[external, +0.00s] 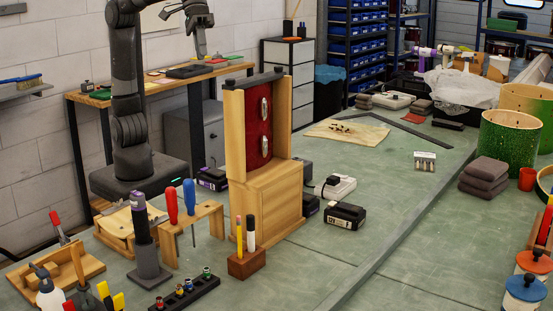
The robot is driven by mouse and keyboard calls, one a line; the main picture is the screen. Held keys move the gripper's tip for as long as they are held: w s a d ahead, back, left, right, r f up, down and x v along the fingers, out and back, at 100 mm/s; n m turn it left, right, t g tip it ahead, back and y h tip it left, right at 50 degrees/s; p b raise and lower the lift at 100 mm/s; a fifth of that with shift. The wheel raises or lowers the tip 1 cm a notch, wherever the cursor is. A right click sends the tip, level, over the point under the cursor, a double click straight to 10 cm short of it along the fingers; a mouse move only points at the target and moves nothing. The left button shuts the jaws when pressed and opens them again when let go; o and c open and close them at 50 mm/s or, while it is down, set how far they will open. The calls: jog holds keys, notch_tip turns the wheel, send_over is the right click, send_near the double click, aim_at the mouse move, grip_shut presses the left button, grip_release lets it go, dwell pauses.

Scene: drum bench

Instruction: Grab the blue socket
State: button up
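A black rail (204,289) lies on the green bench at the lower left, near the picture's bottom edge. Several small sockets with coloured bands stand upright in a row on it. The socket at its right end (206,273) looks greenish; the bands are too small to tell for certain which socket is blue. My gripper (201,54) hangs high at the top of the picture, pointing down, far above and behind the rail and touching nothing on the bench. Its fingertips are too small to tell whether they are open or shut.
A tall wooden stand with a red panel (263,120) rises mid-bench. A wooden rack (207,216) holds red and blue screwdrivers. A purple-topped tool (146,240) stands beside the rail; a wooden block (249,264) holds markers. The bench right of these is largely clear (325,255).

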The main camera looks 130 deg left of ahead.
jog(key=w+d+n, duration=0.4)
jog(key=w+d, duration=0.1)
jog(key=w, duration=0.4)
jog(key=n+g, duration=0.2)
jog(key=n, duration=0.8)
send_over(188, 280)
jog(key=s+a, duration=0.3)
jog(key=a, duration=0.1)
notch_tip(188, 280, down, 11)
jog(key=shift+h, duration=0.4)
jog(key=s+a+f+x, duration=0.1)
jog(key=a+x, duration=0.1)
jog(key=x, duration=0.8)
jog(key=s+a+f+x, duration=0.1)
jog(key=s+a+x, duration=0.1)
jog(key=x, duration=0.9)
jog(key=s+a+f+x, duration=0.1)
jog(key=a+x, duration=0.1)
jog(key=x, duration=0.9)
jog(key=shift+s+d+f, duration=0.1)
jog(key=shift+s+f, duration=0.1)
jog(key=shift+s, duration=0.05)
jog(key=shift+c, duration=0.4)
grip_shut()
